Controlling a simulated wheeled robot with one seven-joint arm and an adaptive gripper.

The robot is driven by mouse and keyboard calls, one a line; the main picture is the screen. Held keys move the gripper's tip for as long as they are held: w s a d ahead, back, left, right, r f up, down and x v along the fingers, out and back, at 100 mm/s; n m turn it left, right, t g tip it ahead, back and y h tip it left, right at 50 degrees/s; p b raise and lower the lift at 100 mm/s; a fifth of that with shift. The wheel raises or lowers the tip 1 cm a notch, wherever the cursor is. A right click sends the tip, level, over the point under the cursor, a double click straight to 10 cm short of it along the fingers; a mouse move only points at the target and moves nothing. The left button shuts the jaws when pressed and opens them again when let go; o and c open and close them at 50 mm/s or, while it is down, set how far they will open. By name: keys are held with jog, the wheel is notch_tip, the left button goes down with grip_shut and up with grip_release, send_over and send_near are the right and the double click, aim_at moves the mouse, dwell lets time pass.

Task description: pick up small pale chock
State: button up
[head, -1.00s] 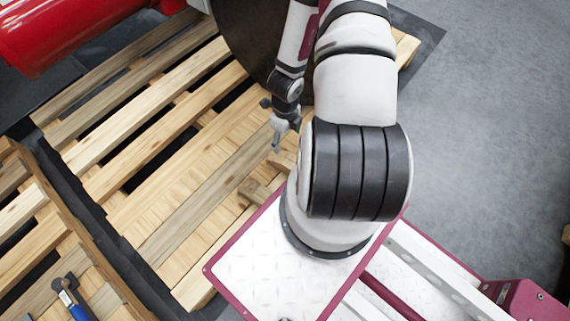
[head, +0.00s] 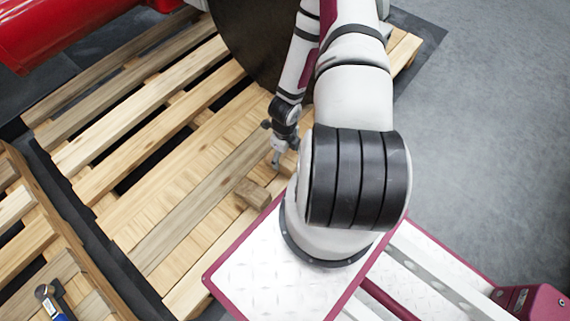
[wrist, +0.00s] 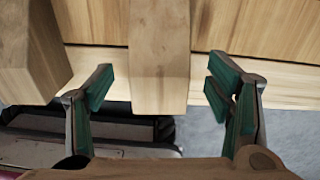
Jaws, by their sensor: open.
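The small pale chock (wrist: 160,50) is a pale wooden block in the middle of the wrist view, between my two fingers, with its near end towards the camera. I see a gap on both sides, so neither finger appears to touch it. My gripper (wrist: 163,86) is open, with green pads on its fingers. In the head view my gripper (head: 277,158) is low over the pallet beside my arm, and the chock (head: 289,163) is mostly hidden behind the gripper and arm.
A browner wooden block (head: 252,194) lies on the pallet (head: 165,215), left of my gripper; it also shows at left in the wrist view (wrist: 28,55). A large dark disc (head: 250,45) stands behind. A blue-handled hammer (head: 52,303) lies lower left. Grey floor is clear at right.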

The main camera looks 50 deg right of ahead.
notch_tip(320, 180, down, 3)
jog(key=shift+r+b, duration=0.15)
jog(key=shift+b, duration=0.35)
jog(key=c, duration=1.4)
jog(key=shift+r, duration=0.15)
